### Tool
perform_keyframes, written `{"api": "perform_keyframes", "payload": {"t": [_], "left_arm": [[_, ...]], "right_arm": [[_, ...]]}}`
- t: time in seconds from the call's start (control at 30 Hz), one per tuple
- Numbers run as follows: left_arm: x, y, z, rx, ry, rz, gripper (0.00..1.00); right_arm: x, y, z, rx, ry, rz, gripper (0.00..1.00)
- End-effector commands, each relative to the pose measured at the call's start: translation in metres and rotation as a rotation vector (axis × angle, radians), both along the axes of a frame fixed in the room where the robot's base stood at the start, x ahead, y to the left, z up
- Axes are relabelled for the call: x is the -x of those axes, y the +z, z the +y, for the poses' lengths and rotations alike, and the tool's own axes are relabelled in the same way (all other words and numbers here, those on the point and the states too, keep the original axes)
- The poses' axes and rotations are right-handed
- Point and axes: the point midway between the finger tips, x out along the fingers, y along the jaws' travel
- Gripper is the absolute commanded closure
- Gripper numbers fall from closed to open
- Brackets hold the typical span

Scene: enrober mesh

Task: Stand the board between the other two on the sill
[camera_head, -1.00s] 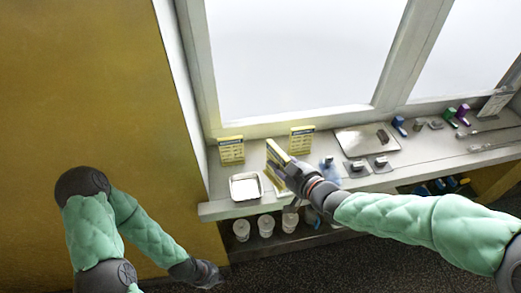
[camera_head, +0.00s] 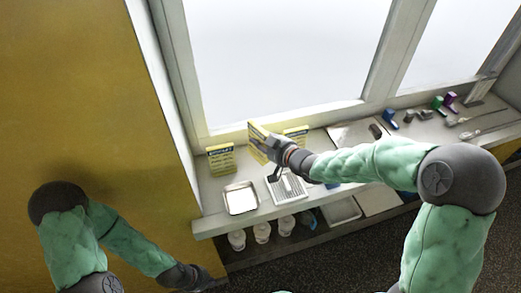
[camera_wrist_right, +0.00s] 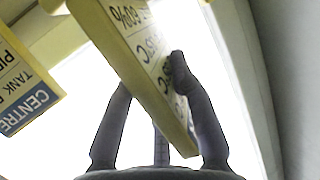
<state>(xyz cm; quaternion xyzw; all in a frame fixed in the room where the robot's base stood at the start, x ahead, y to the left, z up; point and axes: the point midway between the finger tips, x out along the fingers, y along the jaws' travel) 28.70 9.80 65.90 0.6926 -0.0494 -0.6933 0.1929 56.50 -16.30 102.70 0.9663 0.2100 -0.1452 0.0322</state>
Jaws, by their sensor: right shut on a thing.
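My right gripper (camera_head: 269,149) is shut on a yellow-edged printed board (camera_head: 257,138), which also shows between the fingers in the right wrist view (camera_wrist_right: 140,62). The held board is tilted, and in the picture it is between the other two boards. I cannot tell whether it touches the sill. The left board (camera_head: 220,158) stands on the sill (camera_head: 212,215) near the window frame. The right board (camera_head: 297,133) is partly hidden behind my right gripper. My left gripper (camera_head: 205,277) hangs low at the left, away from the sill; its fingers are unclear.
A metal tray (camera_head: 241,198) and a white slotted rack (camera_head: 287,188) lie in front of the boards. A flat plate (camera_head: 352,134) and small blue, green and purple items are further right. White cups (camera_head: 261,232) stand below the sill. The window rises behind.

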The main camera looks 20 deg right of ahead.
Motion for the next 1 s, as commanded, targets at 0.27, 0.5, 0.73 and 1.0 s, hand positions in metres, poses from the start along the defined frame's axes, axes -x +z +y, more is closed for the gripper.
{"api": "perform_keyframes", "payload": {"t": [0.27, 0.5, 0.73, 1.0], "left_arm": [[0.000, -0.016, 0.000, 0.000, 0.000, 0.000, 1.00], [0.000, -0.020, 0.000, 0.000, 0.000, 0.000, 1.00], [0.000, -0.037, 0.000, 0.000, 0.000, 0.000, 1.00], [0.000, -0.035, 0.000, 0.000, 0.000, 0.000, 1.00]], "right_arm": [[-0.028, -0.039, -0.008, -0.001, 0.000, 0.003, 1.00], [-0.036, -0.050, -0.011, 0.000, 0.001, 0.002, 1.00], [-0.039, -0.082, -0.012, -0.001, 0.000, 0.004, 1.00], [-0.039, -0.081, -0.012, -0.001, 0.001, 0.001, 1.00]]}}
